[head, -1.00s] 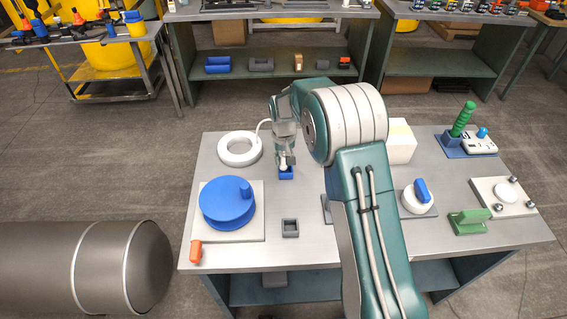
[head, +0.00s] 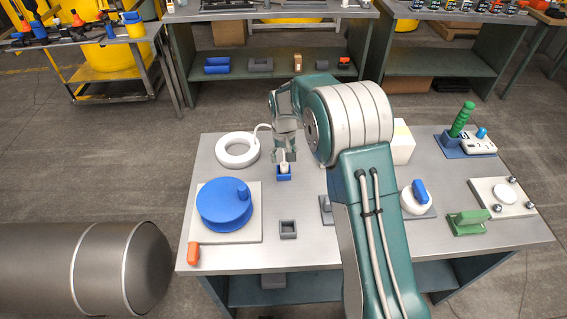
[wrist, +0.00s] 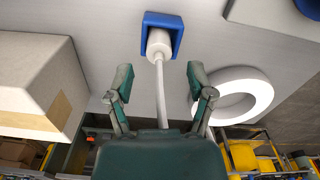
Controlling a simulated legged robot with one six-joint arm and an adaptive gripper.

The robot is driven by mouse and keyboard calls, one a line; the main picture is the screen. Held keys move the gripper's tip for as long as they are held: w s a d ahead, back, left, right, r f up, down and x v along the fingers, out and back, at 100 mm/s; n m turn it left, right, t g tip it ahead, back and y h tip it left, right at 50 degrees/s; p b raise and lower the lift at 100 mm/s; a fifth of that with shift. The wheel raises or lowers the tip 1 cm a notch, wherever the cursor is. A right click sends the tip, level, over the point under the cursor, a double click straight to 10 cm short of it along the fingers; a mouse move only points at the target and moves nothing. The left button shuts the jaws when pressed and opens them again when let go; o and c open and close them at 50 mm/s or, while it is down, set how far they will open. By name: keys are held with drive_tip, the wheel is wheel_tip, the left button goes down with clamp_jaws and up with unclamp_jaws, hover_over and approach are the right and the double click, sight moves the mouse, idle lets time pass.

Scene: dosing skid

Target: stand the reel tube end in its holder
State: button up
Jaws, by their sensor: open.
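The white reel tube end (head: 284,168) stands upright in the small blue holder (head: 284,178) on the grey table. In the wrist view the white end (wrist: 158,42) sits inside the blue holder's walls (wrist: 177,20), and its thin tube runs back between my fingers. The white ring-shaped reel (head: 224,151) lies on the table left of the holder and also shows in the wrist view (wrist: 262,86). My gripper (head: 284,155) is open, just above the holder. In the wrist view its fingers (wrist: 160,80) are spread on both sides of the tube, apart from it.
A blue drum (head: 222,208) on a pale plate stands front left of the holder. A small grey open box (head: 288,229) is in front. A pale block (head: 402,146) stands to the right, partly behind my arm. Bare table lies between holder and grey box.

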sight(284, 162)
wheel_tip(284, 162, up, 8)
drive_tip(key=shift+a+f, duration=0.15)
drive_tip(key=s+d+r+m+t, duration=0.1)
drive_tip(key=s+d+r, duration=0.3)
drive_tip(key=s+r, duration=0.35)
drive_tip(key=s+d+r+t, duration=0.2)
drive_tip(key=s+d+r, duration=0.1)
drive_tip(key=s+r, duration=0.45)
drive_tip(key=s+d+m+t, duration=0.1)
drive_tip(key=s+d, duration=0.4)
drive_tip(key=s, duration=1.4)
drive_tip(key=shift+r+t, duration=0.3)
drive_tip(key=shift+t, duration=0.5)
